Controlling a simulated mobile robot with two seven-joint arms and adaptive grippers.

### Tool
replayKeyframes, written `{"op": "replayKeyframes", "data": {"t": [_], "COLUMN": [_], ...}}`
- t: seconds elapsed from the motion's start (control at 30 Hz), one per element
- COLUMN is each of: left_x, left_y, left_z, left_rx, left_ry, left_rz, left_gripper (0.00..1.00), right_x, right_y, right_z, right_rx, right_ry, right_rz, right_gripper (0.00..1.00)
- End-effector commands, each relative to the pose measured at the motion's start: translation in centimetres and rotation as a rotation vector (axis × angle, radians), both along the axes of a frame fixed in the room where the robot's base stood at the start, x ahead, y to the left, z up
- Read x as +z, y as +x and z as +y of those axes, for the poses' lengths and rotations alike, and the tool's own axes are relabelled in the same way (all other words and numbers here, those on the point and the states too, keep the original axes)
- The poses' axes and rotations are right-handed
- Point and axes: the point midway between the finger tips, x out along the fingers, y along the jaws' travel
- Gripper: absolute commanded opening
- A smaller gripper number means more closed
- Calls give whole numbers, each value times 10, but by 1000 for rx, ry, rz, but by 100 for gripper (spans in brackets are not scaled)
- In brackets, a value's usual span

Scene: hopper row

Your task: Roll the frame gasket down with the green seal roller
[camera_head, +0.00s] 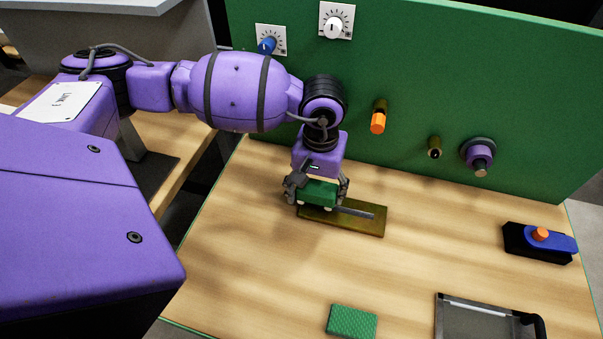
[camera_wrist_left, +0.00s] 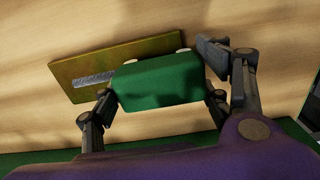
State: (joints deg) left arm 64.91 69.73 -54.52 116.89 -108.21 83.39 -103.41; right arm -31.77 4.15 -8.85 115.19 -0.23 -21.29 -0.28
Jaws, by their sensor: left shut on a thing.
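My left gripper (camera_head: 316,190) is shut on the green seal roller (camera_head: 318,193), a green block with small pale wheels. It holds the roller over the left part of a flat olive-brown plate (camera_head: 370,226) on the table. A grey strip (camera_head: 355,212), which looks like the gasket, lies along the plate and runs out from under the roller to the right. In the left wrist view the roller (camera_wrist_left: 155,85) sits between the two fingers, and the strip (camera_wrist_left: 95,79) shows beside it on the plate (camera_wrist_left: 75,67). I cannot tell whether the wheels touch the strip. My right gripper is not in view.
A green panel (camera_head: 400,60) with knobs stands behind the wooden table (camera_head: 240,270). A green textured pad (camera_head: 352,321) and a grey framed tray (camera_head: 480,318) lie at the front. A blue and black device with an orange button (camera_head: 540,234) lies at the right.

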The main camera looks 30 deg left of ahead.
Motion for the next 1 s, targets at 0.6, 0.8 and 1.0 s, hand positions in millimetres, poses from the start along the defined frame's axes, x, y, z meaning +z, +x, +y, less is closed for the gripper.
{"op": "replayKeyframes", "data": {"t": [0.6,0.8,1.0], "left_x": [2,2,2], "left_y": [28,36,41], "left_z": [-92,-119,-139], "left_rx": [-4,-3,-2], "left_ry": [-1,-1,1], "left_rz": [-4,-4,-3], "left_gripper": [38,38,38], "right_x": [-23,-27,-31], "right_y": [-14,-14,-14], "right_z": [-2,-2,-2], "right_rx": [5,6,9], "right_ry": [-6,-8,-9], "right_rz": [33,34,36], "right_gripper": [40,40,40]}}
